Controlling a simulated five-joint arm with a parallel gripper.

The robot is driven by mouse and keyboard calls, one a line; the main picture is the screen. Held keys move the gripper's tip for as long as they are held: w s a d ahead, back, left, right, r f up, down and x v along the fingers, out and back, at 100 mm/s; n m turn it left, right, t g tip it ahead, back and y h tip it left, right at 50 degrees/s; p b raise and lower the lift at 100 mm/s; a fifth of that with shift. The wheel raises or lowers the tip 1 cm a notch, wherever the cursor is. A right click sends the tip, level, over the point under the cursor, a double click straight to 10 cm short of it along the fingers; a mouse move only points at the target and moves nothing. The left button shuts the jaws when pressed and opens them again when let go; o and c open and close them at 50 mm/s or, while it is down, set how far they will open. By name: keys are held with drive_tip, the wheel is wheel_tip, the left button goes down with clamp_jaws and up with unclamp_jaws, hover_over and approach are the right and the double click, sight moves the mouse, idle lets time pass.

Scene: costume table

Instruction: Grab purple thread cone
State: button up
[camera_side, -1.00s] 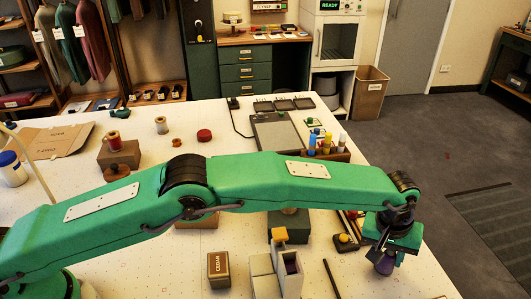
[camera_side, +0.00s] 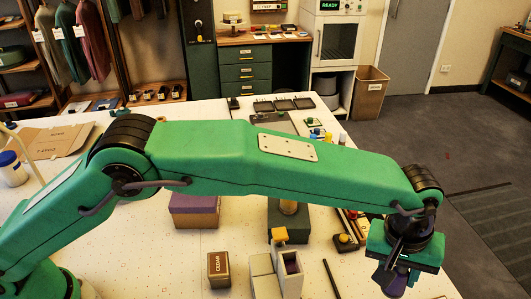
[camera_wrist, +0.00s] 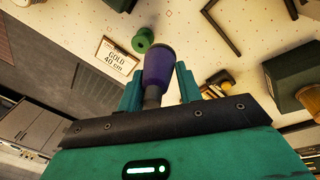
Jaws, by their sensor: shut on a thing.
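The purple thread cone (camera_side: 388,282) hangs tilted from my gripper (camera_side: 393,268) at the right of the side view, beside the table's right edge. In the wrist view the purple cone (camera_wrist: 157,68) sits between the two teal fingers of my gripper (camera_wrist: 159,82), with a dark narrow end toward the palm. The fingers are shut on it. In the side view the palm hides part of the cone. The clearance below it is hard to judge.
A card reading GOLD 40 cm (camera_wrist: 118,57) and a green spool-like thing (camera_wrist: 143,40) show beyond the cone.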

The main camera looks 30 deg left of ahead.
drive_tip(key=shift+s+d+r, duration=0.25)
drive_tip(key=shift+s+r, duration=0.3)
drive_tip(key=shift+s, duration=0.35)
drive_tip(key=shift+w, duration=0.1)
